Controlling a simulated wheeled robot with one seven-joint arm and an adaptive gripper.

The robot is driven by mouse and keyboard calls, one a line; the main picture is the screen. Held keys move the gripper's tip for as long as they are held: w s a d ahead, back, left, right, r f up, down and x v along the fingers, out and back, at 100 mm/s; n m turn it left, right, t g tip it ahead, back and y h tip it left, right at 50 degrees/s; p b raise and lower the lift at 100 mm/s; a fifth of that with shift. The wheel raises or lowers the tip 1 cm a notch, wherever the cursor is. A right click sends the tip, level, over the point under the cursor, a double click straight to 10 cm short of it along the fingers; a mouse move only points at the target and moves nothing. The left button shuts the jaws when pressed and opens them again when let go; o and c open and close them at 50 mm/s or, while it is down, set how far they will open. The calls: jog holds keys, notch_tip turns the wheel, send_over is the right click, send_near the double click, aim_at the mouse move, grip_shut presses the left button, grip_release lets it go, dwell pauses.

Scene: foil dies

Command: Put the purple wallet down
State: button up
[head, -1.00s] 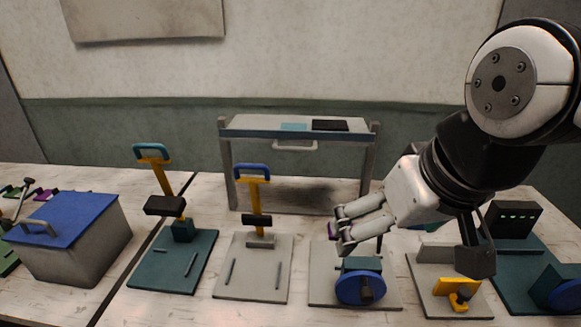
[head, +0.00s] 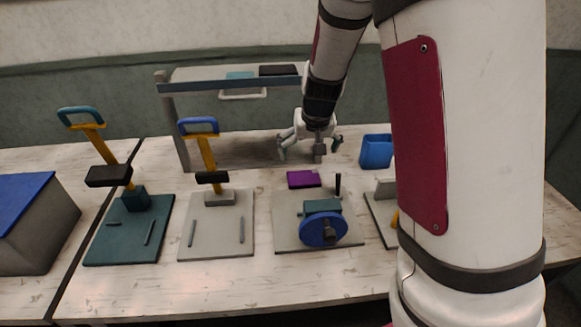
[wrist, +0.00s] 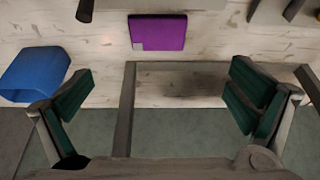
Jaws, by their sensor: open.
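The purple wallet (head: 304,179) lies flat on the table, just behind the grey plate with the blue wheel. It also shows at the top of the wrist view (wrist: 158,33), with a paler patch at one corner. My gripper (head: 310,147) is open and empty, with its fingers spread wide. It is behind the wallet in the head view, near the shelf's right end, and apart from it. In the wrist view, the green-padded fingers (wrist: 160,98) stand far apart, and nothing is held between them.
A grey shelf (head: 190,87) stands at the back, close to my gripper. A blue bin (head: 376,152) is right of the gripper. A grey plate (head: 286,233) bears the blue wheel (head: 323,230) and a black upright post. Lever presses stand at left. My arm hides the right side.

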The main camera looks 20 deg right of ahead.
jog(key=b, duration=0.1)
send_near(304, 176)
jog(key=shift+x, duration=4.15)
jog(key=shift+a, duration=0.1)
jog(key=c, duration=1.2)
